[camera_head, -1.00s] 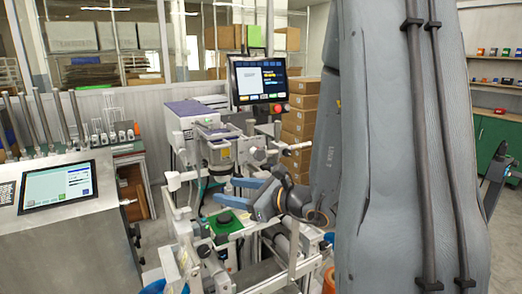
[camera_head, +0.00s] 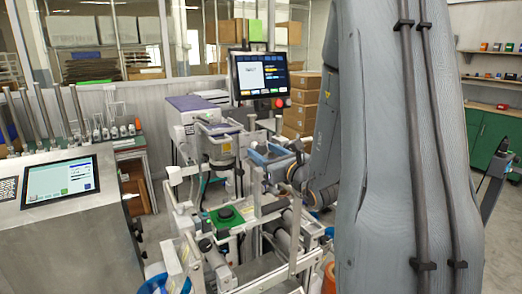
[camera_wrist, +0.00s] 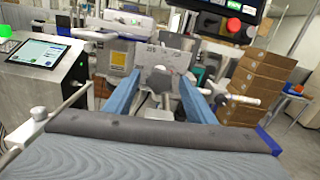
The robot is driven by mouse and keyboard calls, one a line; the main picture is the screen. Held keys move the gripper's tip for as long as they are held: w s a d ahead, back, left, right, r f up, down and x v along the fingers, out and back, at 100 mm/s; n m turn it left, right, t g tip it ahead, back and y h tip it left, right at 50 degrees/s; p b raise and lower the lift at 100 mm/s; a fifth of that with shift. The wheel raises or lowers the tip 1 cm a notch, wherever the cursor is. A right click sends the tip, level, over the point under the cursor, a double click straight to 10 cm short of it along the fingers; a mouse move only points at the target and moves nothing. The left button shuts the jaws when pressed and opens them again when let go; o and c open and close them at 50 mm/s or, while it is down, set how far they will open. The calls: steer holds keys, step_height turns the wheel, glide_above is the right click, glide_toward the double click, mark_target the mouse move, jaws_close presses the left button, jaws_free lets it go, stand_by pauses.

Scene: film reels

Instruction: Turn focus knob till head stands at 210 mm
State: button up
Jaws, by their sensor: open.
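In the wrist view, a grey star-shaped knob (camera_wrist: 158,80), apparently the focus knob, stands on a shaft in front of a pale plate with small dark marks (camera_wrist: 171,56). I cannot read the marks surely. My gripper (camera_wrist: 160,64) has its two blue fingers apart, one on each side of the knob. I cannot tell whether either finger touches it. In the head view, my gripper (camera_head: 260,153) is beside the upright column, right of the grey head (camera_head: 221,146) with its yellow label. The knob is not clear there.
A dark screen (camera_head: 259,77) with a red button (camera_head: 279,103) stands above the machine. A green pad with a black disc (camera_head: 226,213) lies below the head. White rails and rollers surround the gripper. A steel cabinet with a touchscreen (camera_head: 60,182) stands left; cartons (camera_head: 301,103) stand behind.

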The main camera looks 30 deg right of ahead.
steer(key=shift+w+p, duration=0.3)
steer(key=shift+w, duration=0.75)
steer(key=shift+a, duration=0.1)
steer(key=c, duration=1)
steer(key=shift+c, duration=0.2)
